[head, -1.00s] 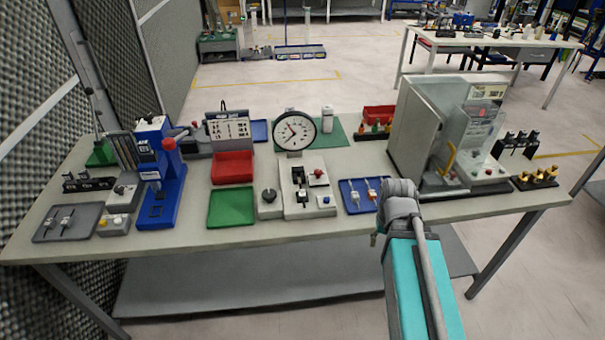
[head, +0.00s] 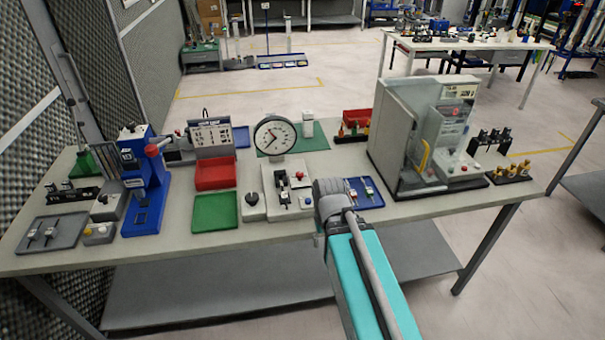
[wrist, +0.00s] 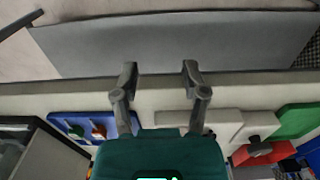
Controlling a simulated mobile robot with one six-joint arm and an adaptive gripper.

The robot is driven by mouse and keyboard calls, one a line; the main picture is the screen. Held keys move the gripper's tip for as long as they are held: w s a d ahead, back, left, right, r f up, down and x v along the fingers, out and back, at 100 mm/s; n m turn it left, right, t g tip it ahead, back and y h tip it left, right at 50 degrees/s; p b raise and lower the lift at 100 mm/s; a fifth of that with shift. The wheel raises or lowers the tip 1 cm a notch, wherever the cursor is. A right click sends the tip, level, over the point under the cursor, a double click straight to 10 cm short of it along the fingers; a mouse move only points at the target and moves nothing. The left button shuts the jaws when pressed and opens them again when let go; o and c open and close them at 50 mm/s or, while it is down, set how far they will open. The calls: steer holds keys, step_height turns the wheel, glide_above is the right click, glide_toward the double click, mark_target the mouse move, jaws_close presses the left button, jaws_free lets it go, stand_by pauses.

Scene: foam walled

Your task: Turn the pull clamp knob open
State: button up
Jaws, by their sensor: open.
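The pull tester (head: 285,188) is a pale block with a round dial gauge (head: 274,135) behind it in the head view. It carries small dark clamp parts and a red knob (head: 299,176). A separate grey box with a dark round knob (head: 253,199) stands at its left. I cannot tell which knob is the pull clamp's. In the wrist view, the dark knob (wrist: 253,140) is at the lower right. My gripper (wrist: 160,72) is open and empty, its fingers apart near the table's front edge, touching no knob. In the head view my arm hides the fingers.
A blue tray (head: 374,198) with small parts is right of my wrist. A green tray (head: 197,222) and a red bin (head: 216,184) lie left of the grey box. A clear-fronted enclosure (head: 388,150) stands at the right. Floor is free in front of the table.

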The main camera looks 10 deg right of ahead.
steer(key=shift+o, duration=1.3)
steer(key=shift+w+r, duration=0.1)
step_height(320, 180, up, 14)
steer(key=r+m+p, duration=0.1)
steer(key=m+p, duration=0.4)
steer(key=p, duration=1)
glide_above(300, 173)
steer(key=shift+a+f, duration=0.1)
steer(key=shift+f, duration=0.2)
steer(key=shift+f+b, duration=0.1)
steer(key=shift+b, duration=0.2)
step_height(300, 173, down, 14)
steer(key=b, duration=1.3)
steer(key=shift+r+b, duration=0.2)
steer(key=shift+b, duration=0.1)
